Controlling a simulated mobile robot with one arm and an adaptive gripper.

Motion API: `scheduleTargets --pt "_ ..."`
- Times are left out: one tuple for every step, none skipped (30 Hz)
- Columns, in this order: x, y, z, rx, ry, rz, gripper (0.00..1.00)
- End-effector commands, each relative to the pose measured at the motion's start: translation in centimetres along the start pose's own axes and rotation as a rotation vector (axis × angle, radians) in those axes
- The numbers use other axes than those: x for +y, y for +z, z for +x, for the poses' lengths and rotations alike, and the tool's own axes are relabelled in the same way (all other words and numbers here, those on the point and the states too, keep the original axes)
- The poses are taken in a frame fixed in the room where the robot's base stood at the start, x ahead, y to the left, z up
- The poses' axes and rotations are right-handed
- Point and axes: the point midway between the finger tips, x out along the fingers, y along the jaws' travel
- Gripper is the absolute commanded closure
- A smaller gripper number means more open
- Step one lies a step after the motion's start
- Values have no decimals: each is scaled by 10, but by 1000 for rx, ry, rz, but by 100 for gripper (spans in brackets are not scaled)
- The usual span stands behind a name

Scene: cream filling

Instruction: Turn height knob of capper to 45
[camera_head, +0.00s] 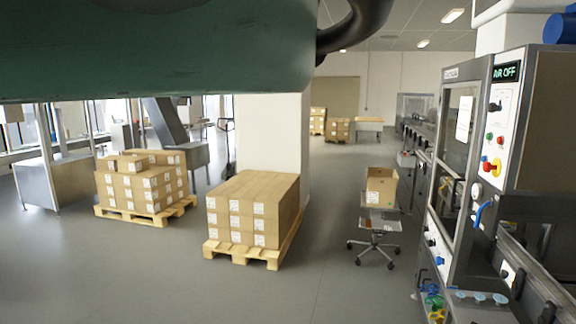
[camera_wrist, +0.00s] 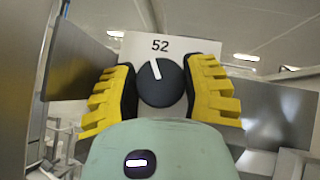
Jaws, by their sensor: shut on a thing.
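The height knob (camera_wrist: 160,84) is round and dark with a white pointer line that leans slightly left of straight up. It sits on a pale plate (camera_wrist: 200,46) that shows the number 52 above the knob. My gripper (camera_wrist: 160,92) has yellow ribbed fingers with dark inner pads, one on each side of the knob, shut on it. In the head view, the capper (camera_head: 459,130) is likely the steel cabinet with a glass door at the right; the knob and my gripper cannot be made out there.
A cabinet panel (camera_head: 494,145) with buttons and an "AIR OFF" display stands at the right. Stacked cartons on pallets (camera_head: 253,205) stand left of centre.

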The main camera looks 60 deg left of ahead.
Motion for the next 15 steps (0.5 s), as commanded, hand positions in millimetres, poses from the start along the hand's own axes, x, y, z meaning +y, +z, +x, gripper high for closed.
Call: scheduleTargets --pt "0 0 0 1 4 -6 89" --pt "0 0 0 0 8 -10 89" --pt "0 0 0 1 15 -17 89" --pt "0 0 0 1 21 -22 89" --pt "0 0 0 1 28 -30 89" --pt "0 0 0 1 40 -42 89" --pt "0 -1 0 1 50 -53 89" --pt "0 0 0 1 61 -64 89" --pt "0 0 0 0 77 -81 89" --pt "0 0 0 1 91 -96 89" --pt "0 0 0 1 106 -112 89" --pt "0 0 0 1 127 -135 89" --pt "0 0 0 1 144 -152 89" --pt "0 0 0 1 162 -171 89" --pt "0 0 0 1 189 -196 89"
